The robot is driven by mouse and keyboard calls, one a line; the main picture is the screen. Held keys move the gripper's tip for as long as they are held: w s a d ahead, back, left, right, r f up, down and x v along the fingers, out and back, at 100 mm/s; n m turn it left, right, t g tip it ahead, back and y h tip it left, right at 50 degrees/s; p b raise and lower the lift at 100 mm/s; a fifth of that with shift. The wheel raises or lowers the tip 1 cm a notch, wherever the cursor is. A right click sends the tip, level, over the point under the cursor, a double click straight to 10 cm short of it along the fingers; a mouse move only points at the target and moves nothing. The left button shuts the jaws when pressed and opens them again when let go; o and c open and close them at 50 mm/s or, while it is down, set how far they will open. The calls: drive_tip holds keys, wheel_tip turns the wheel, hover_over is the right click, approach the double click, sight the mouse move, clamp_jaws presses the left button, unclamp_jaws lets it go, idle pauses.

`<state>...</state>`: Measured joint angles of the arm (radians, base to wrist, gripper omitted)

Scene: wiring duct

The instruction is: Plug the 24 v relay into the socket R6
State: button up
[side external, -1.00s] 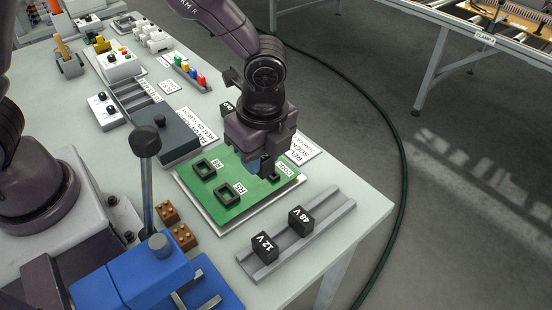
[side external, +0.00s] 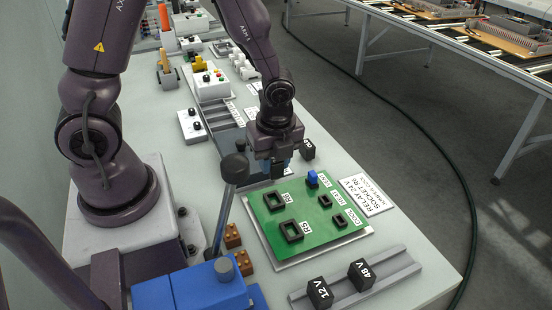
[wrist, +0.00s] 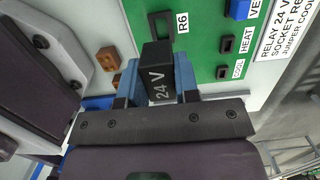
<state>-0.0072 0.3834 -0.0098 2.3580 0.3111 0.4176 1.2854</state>
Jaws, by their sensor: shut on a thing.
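My gripper (side external: 281,170) is shut on the 24 V relay (wrist: 158,75), a black block marked "24 V" between its blue fingers in the wrist view. In the side view the gripper is near the back left edge of the green board (side external: 330,211), and the relay is hard to make out. Socket R6 (side external: 270,201) is a black rectangular frame on the board, empty. In the wrist view R6 (wrist: 161,25) lies just beyond the relay, which partly covers it. The relay appears apart from the socket.
Socket R5 (side external: 291,230) is empty beside R6. A blue jumper (side external: 312,179) stands at the board's back. The 12 V relay (side external: 319,292) and 48 V relay (side external: 361,273) sit on the front rail. A lever with a dark knob (side external: 234,168) rises left of the board.

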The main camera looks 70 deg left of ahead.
drive_tip(key=shift+f, duration=2.95)
drive_tip(key=shift+f, duration=1.05)
drive_tip(key=o, duration=1)
drive_tip(key=r, duration=0.4)
drive_tip(key=d+r, duration=0.1)
drive_tip(key=r, duration=0.8)
drive_tip(key=shift+d, duration=0.3)
